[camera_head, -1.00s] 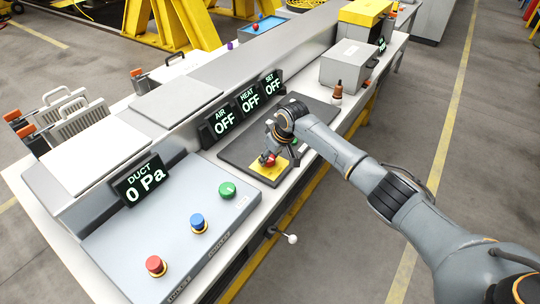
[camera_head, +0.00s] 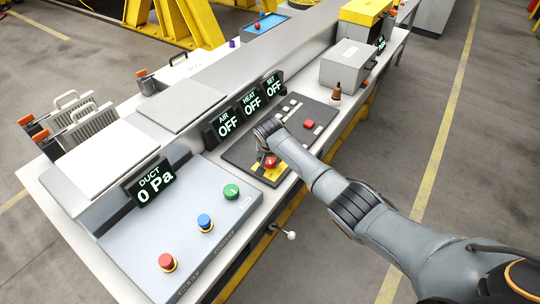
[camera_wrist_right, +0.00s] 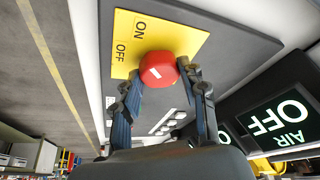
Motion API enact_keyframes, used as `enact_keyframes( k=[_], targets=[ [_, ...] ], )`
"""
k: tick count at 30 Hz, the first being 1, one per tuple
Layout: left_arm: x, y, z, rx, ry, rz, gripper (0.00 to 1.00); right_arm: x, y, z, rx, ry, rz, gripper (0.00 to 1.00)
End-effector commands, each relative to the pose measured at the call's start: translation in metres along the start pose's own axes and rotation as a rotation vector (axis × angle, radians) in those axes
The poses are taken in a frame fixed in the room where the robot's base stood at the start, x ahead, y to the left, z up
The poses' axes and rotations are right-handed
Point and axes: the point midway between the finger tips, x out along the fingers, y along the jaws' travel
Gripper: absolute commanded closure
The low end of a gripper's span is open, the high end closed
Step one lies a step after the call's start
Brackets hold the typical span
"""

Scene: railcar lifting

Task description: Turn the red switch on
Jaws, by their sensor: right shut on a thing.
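The red switch (camera_head: 270,161) is a round knob on a yellow plate (camera_head: 277,174) at the near end of the dark panel. In the right wrist view the red knob (camera_wrist_right: 158,68) has a short white mark, and the yellow plate reads ON and OFF. My right gripper (camera_head: 266,152) points down at the switch; its blue-grey fingers (camera_wrist_right: 160,80) are shut on the knob, one on each side. The displays AIR (camera_head: 228,124), HEAT (camera_head: 251,102) and SET (camera_head: 273,86) read OFF. My left gripper is out of view.
A grey console (camera_head: 195,240) at the near left carries red (camera_head: 166,261), blue (camera_head: 205,222) and green (camera_head: 231,191) buttons. Its DUCT display (camera_head: 149,181) reads 0 Pa. A red square button (camera_head: 309,124) is farther along the dark panel. A small brown bottle (camera_head: 336,91) stands beyond.

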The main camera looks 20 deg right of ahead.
Motion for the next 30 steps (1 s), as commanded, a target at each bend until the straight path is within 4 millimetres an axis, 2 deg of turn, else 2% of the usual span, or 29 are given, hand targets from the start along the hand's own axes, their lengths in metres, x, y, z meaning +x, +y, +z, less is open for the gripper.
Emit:
enact_keyframes(
  k=[12, 30],
  targets=[
    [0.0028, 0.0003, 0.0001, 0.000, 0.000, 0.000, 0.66, 0.0009, -0.0024, 0.0006, 0.221, -0.002, 0.092, 0.89],
    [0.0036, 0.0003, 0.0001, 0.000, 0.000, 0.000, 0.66, 0.0003, -0.0023, -0.0004, 0.272, -0.001, 0.111, 0.89]
  ],
)
